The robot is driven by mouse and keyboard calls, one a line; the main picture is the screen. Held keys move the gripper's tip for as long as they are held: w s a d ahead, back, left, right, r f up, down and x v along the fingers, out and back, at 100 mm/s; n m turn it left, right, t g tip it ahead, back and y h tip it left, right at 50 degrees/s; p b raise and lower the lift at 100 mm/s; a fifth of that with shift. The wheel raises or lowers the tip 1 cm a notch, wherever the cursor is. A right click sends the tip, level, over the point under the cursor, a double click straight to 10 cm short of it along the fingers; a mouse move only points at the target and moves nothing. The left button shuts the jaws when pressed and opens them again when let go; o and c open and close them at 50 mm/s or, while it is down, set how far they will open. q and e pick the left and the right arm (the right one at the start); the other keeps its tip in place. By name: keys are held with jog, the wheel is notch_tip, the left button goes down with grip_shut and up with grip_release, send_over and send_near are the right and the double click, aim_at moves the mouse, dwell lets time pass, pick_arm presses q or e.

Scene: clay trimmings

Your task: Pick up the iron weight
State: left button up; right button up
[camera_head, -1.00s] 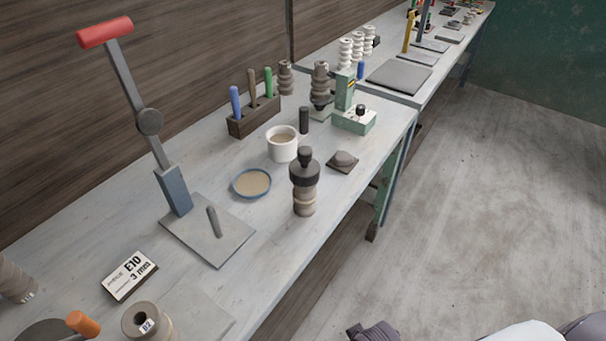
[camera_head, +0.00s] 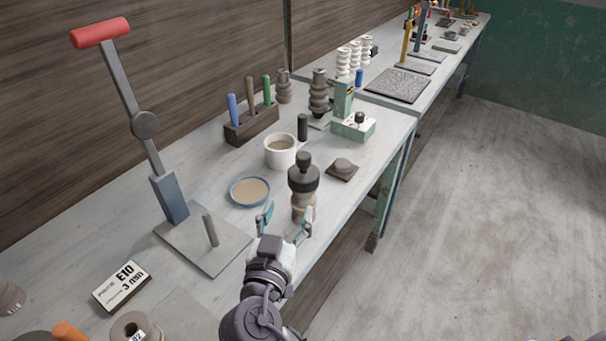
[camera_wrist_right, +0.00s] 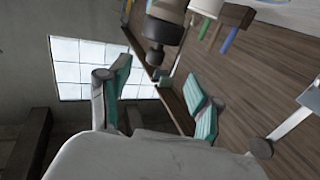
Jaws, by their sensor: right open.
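The iron weight (camera_head: 303,178), a black disc with a knob, sits on top of a tan-brown ribbed clay piece (camera_head: 302,211) near the front edge of the bench. In the right wrist view the dark weight (camera_wrist_right: 163,31) and the tan piece (camera_wrist_right: 169,9) appear at the top, beyond the fingers. My right gripper (camera_head: 286,221) is open and empty, with its teal fingertips apart. In the head view it shows in front of and below the weight, partly overlapping the clay piece. Whether a fingertip touches the clay piece is unclear. My left gripper is not in view.
A blue-rimmed dish (camera_head: 250,191), a white cup (camera_head: 280,151) and a small dark plate with a grey lump (camera_head: 342,170) stand close around. A lever press (camera_head: 172,200) with a red handle stands at left. A green device (camera_head: 353,127) is behind. Open floor lies to the right.

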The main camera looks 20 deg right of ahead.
aim_at(302, 168)
jog(key=p+x, duration=0.1)
jog(key=x, duration=0.4)
jog(key=p+x, duration=0.1)
jog(key=x, duration=0.2)
jog(key=shift+w+r+p, duration=0.25)
jog(key=shift+r+p, duration=0.1)
jog(key=shift+w+d+r, duration=0.1)
jog(key=shift+w+d, duration=0.05)
jog(key=p+x, duration=0.3)
jog(key=x, duration=0.1)
jog(key=shift+w+d, duration=0.3)
grip_shut()
